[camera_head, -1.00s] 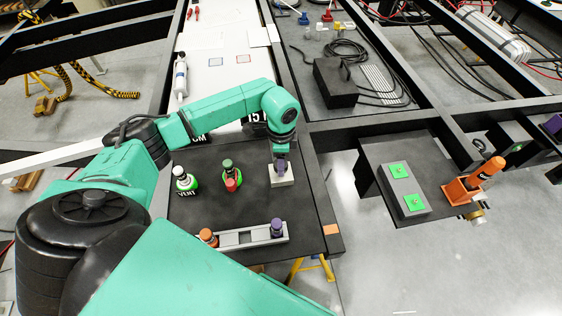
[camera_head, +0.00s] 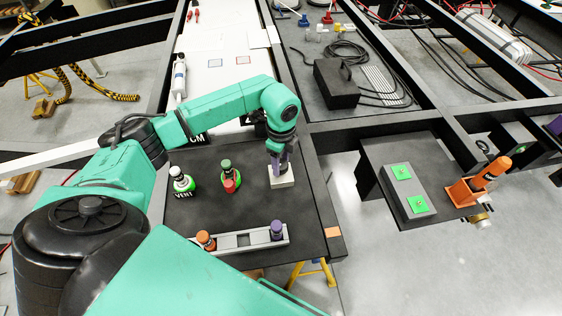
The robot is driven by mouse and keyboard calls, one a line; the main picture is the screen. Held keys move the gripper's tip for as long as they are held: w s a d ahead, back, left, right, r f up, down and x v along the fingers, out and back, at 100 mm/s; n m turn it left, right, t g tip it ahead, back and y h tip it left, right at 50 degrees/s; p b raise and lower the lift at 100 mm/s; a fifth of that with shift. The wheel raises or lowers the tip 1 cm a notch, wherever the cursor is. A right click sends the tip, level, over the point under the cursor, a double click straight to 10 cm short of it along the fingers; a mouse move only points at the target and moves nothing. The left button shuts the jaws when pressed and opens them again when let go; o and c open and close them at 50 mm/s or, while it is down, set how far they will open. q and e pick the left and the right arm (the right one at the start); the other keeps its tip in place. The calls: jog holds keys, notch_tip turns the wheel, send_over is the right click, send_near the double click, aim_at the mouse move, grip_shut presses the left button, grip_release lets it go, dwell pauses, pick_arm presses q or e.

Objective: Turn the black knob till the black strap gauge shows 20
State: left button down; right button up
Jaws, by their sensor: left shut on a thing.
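My left gripper (camera_head: 279,162) points down at the white block (camera_head: 282,179) on the dark panel. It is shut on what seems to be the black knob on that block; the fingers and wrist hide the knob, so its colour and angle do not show. I cannot make out the black strap gauge or its reading. A dark label with white letters (camera_head: 196,138) shows only partly behind my left forearm. My right gripper is not in view.
On the dark panel (camera_head: 215,207) stand a white-capped part marked VENT (camera_head: 182,182) and a red-and-green part (camera_head: 228,180). A grey rail (camera_head: 245,239) holds an orange knob (camera_head: 206,239) and a purple knob (camera_head: 277,229). An orange lever (camera_head: 485,175) stands far right.

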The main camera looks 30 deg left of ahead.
aim_at(281, 164)
pick_arm(q)
jog(key=shift+w+r, duration=0.1)
jog(key=shift+r, duration=0.05)
jog(key=shift+c, duration=1.8)
grip_release()
jog(key=shift+o, duration=0.5)
notch_tip(281, 164, up, 14)
jog(key=b, duration=0.2)
jog(key=shift+r, duration=0.25)
